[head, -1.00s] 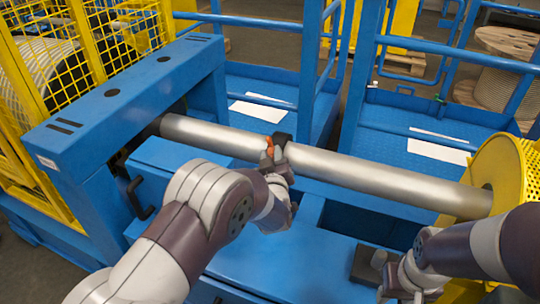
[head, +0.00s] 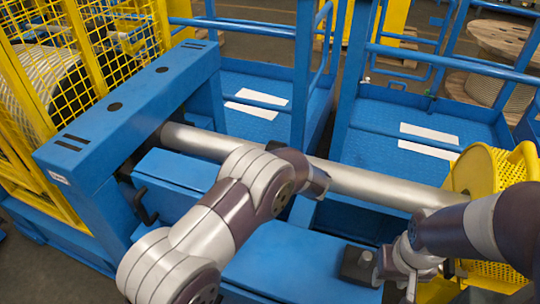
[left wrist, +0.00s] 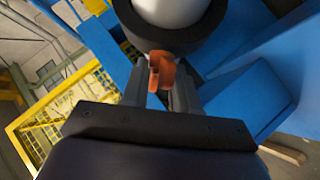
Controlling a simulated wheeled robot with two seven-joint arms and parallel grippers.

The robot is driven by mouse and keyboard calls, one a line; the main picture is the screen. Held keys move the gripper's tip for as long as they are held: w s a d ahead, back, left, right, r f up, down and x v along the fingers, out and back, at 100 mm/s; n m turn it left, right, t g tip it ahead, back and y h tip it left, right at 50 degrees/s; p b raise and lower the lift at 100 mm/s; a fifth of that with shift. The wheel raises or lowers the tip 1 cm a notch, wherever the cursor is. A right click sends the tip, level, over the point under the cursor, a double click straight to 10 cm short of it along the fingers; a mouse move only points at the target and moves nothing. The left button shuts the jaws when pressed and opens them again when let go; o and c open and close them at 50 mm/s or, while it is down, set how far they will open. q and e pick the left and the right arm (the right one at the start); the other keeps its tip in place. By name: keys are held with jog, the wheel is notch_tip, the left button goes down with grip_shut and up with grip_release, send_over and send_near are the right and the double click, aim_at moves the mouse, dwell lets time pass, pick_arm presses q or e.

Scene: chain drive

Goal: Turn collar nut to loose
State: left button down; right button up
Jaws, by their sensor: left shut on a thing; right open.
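The steel shaft (head: 372,184) runs across the head view from the blue frame to the yellow housing. In the left wrist view the dark collar nut (left wrist: 215,45) circles the pale shaft end-on, with an orange tab (left wrist: 160,70) sticking out of it. My left gripper (left wrist: 156,92) is shut on this tab, its fingers on either side. In the head view my left arm hides the collar and tab, and the fingers cannot be made out. My right gripper (head: 411,288) is open and empty at the lower right, apart from the shaft.
A blue crossbeam frame (head: 125,100) with a yellow mesh guard (head: 95,55) stands at the left. The yellow housing (head: 492,172) is at the right, near my right arm. A dark block (head: 357,263) sits on the blue bed. Blue railings (head: 455,60) stand behind the shaft.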

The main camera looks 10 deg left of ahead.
pick_arm(q)
jog(key=shift+w+r+n+g+p, duration=0.1)
jog(key=shift+n+g+p, duration=0.6)
jog(key=shift+n+p, duration=0.2)
jog(key=c, duration=1.1)
grip_release()
jog(key=v, duration=1.2)
jog(key=shift+d+r, duration=0.2)
